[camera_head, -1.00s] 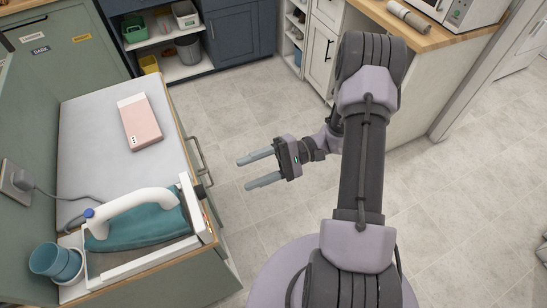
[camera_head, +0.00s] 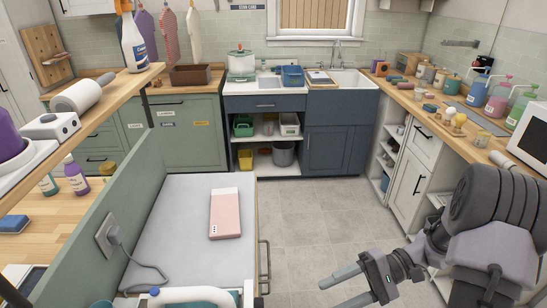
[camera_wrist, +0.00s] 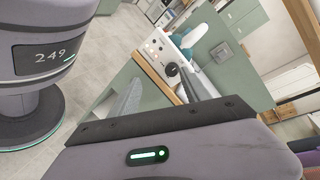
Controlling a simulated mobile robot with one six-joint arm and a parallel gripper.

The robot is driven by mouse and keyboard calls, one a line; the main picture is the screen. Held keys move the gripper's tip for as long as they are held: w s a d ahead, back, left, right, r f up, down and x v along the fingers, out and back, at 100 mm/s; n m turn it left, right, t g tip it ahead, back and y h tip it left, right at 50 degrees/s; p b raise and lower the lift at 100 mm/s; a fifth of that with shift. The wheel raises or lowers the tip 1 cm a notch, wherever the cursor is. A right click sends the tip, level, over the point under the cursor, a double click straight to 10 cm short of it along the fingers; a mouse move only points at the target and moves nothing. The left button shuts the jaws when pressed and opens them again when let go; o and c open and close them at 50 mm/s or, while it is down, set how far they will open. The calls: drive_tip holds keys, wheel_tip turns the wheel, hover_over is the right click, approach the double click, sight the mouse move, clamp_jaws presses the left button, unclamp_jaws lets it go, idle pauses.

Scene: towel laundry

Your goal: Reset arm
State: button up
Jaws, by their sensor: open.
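My gripper (camera_head: 329,294) is at the lower right of the head view, on my dark grey arm. Its two grey fingers point left and are apart, with nothing between them. It is over the open tiled floor, to the right of the ironing surface and clear of it. In the wrist view, the dark wrist edge and a green-lit panel fill the lower part.
The pale ironing surface (camera_head: 168,204) bears a pink and white box (camera_head: 225,213). The iron (camera_head: 190,294) is partly cut off at the bottom. A sink cabinet (camera_head: 340,132) stands behind. A cluttered wooden counter (camera_head: 447,115) runs along the right. The tiled floor (camera_head: 315,220) between is clear.

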drive_tip(key=s+a+r+t+h, duration=0.3)
drive_tip(key=s+r+t+h, duration=0.1)
drive_tip(key=r+h, duration=0.2)
drive_tip(key=s+a+r+t+h, duration=0.4)
drive_tip(key=s+r+h, duration=0.1)
drive_tip(key=r, duration=0.4)
drive_tip(key=shift+s+a+r+h, duration=0.2)
drive_tip(key=shift+a+h, duration=0.1)
drive_tip(key=shift+h, duration=0.5)
